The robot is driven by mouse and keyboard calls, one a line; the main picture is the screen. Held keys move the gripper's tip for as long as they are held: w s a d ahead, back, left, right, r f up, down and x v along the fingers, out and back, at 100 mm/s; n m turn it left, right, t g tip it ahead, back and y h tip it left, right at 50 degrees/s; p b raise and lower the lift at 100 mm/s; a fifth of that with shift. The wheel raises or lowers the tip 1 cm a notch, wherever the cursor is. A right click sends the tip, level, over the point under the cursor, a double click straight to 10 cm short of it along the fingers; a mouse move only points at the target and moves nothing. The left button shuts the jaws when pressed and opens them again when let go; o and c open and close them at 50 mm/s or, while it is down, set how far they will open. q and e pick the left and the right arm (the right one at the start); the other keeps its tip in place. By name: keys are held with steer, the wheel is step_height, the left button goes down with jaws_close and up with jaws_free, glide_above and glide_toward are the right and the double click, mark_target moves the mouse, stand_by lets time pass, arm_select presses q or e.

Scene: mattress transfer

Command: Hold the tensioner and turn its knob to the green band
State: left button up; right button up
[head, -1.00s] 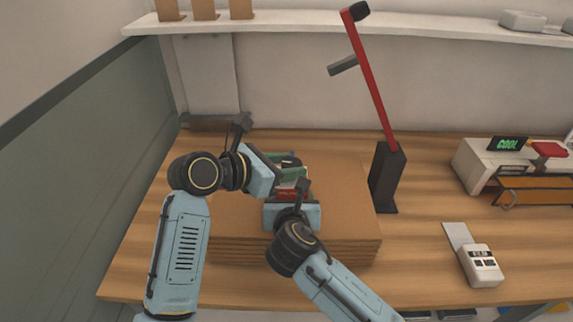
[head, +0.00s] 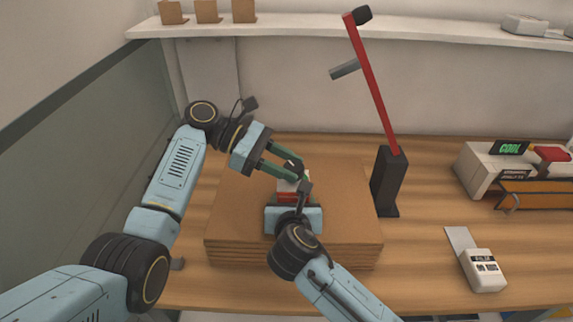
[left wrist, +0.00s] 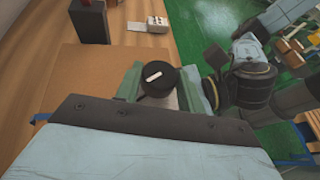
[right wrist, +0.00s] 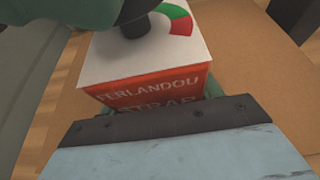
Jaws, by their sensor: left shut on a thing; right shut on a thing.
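The tensioner (head: 287,196) is a red box with a white top, standing on the brown board stack. In the right wrist view its red side (right wrist: 150,95) carries white lettering, and its top shows a curved green and red band (right wrist: 180,20). My right gripper (head: 294,194) is shut on the tensioner's body from the near side. My left gripper (head: 296,171) reaches in from the upper left and is shut on the black knob (left wrist: 158,79). The knob has a white mark, tilted slightly, between the green fingers. Where that mark points on the band is hidden.
The brown board stack (head: 235,232) lies on the wooden table (head: 420,250). A black stand with a red arm (head: 375,95) rises just right of it. A white handheld device (head: 483,270) and a white machine (head: 480,170) are farther right. Table between them is clear.

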arm_select(q)
steer(key=shift+w+m+g+y, duration=0.2)
steer(key=shift+m+g+y, duration=0.2)
steer(key=shift+m+g, duration=0.55)
steer(key=shift+g, duration=0.25)
steer(key=o, duration=0.7)
steer(key=v, duration=0.7)
steer(key=shift+a, duration=0.25)
steer(key=shift+o, duration=0.4)
steer(key=shift+w, duration=0.1)
